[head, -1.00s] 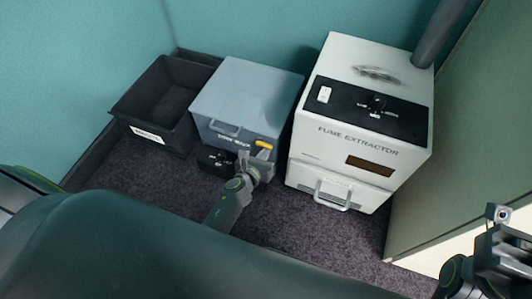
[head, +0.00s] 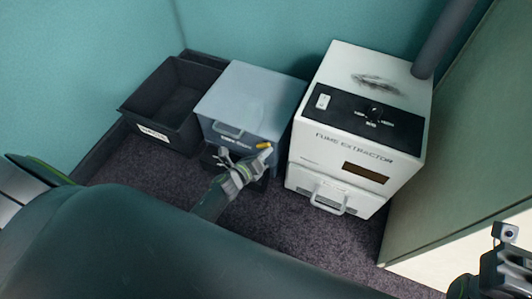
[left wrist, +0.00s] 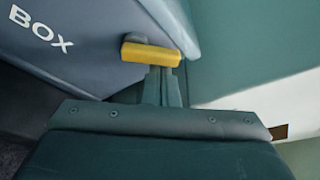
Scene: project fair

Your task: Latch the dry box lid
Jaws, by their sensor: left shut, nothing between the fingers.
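The dry box (head: 250,93) is a blue-grey box with its lid down and a handle (head: 228,131) on its front. Its yellow latch (head: 264,146) is at the front right; it also shows in the left wrist view (left wrist: 150,53), lying nearly level. My left gripper (head: 259,157) is shut and empty at the front of the box, its tips right at the underside of the latch. I cannot tell whether they touch it. The latch's seat is partly hidden. Part of my right gripper (head: 503,268) shows at the lower right edge; its fingers are unclear.
A white fume extractor (head: 352,149) with a front handle and a pipe stands close on the right. A dark open bin (head: 158,107) stands on the left. Teal walls close off the back, and a pale panel (head: 465,150) the right.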

